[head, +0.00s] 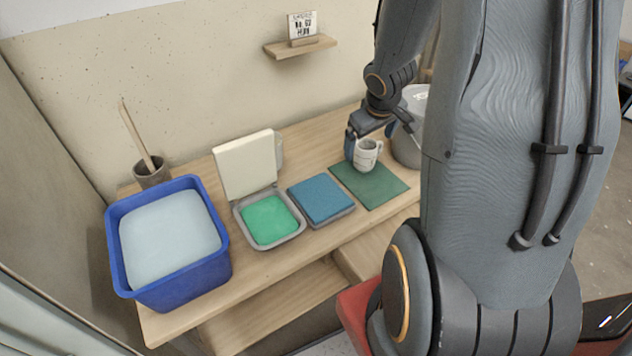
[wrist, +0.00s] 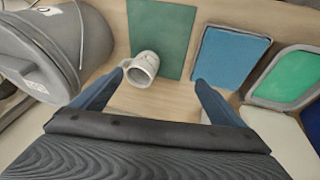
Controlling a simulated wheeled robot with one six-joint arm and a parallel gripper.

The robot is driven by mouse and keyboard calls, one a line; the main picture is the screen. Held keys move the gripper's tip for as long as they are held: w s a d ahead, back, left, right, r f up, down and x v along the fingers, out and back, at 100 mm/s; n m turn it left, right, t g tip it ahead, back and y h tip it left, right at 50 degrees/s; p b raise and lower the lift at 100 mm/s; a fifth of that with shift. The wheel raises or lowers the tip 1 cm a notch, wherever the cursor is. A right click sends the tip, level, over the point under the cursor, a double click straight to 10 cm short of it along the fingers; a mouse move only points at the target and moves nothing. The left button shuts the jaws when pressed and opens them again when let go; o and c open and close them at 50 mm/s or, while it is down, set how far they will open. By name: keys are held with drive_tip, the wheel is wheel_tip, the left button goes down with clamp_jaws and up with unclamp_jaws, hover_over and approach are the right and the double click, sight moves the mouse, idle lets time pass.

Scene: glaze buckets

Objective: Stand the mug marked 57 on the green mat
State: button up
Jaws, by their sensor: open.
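A white mug (head: 366,155) with dark marks, too small to read, stands upright at the back edge of the green mat (head: 375,187). In the wrist view the mug (wrist: 144,66) overlaps the mat's near left corner; I cannot tell how much of its base is on the mat (wrist: 160,28). Its handle points left there. My gripper (head: 379,140) is open above and around the mug. In the wrist view its fingers (wrist: 160,77) are spread, with the mug between and slightly beyond the tips, closer to the left finger. No finger clearly touches it.
A grey lidded bucket (head: 408,150) stands close to the mug. A blue pad in a tray (head: 321,199), an open green-filled container (head: 270,220) and a blue tub (head: 125,250) stand left. A pale object (head: 279,150) is partly hidden behind the cream lid (head: 244,166).

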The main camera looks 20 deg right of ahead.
drive_tip(key=s+a+r+g+y, duration=0.1)
drive_tip(key=s+a+r, duration=0.1)
drive_tip(key=s+a, duration=0.4)
drive_tip(key=s+a+r+m+g+y, duration=0.1)
drive_tip(key=s+a, duration=0.6)
drive_tip(key=a, duration=0.8)
wheel_tip(320, 180, up, 3)
drive_tip(key=shift+s+a+f+g, duration=0.2)
drive_tip(key=shift+a+g, duration=0.2)
drive_tip(key=shift+g, duration=0.4)
